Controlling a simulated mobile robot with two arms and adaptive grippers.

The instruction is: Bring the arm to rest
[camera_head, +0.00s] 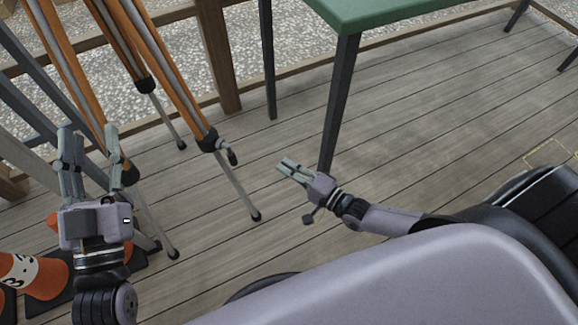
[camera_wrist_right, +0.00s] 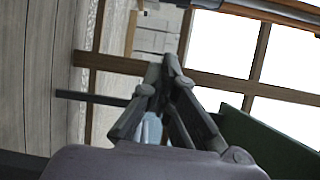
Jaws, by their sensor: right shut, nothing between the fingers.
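My left gripper (camera_head: 89,135) is at the left of the head view, fingers pointing up the picture and spread apart, with nothing between them. My right gripper (camera_head: 285,166) is near the middle of the head view, low over the deck beside a dark table leg (camera_head: 340,105). Its fingers lie together and hold nothing. In the right wrist view the fingertips of the right gripper (camera_wrist_right: 170,62) meet at the middle.
A green table (camera_head: 400,12) stands at the top. Wooden tripods (camera_head: 168,75) stand at the upper left, behind my left gripper. An orange cone (camera_head: 38,275) is at the lower left. The plank deck (camera_head: 440,120) on the right is mostly clear.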

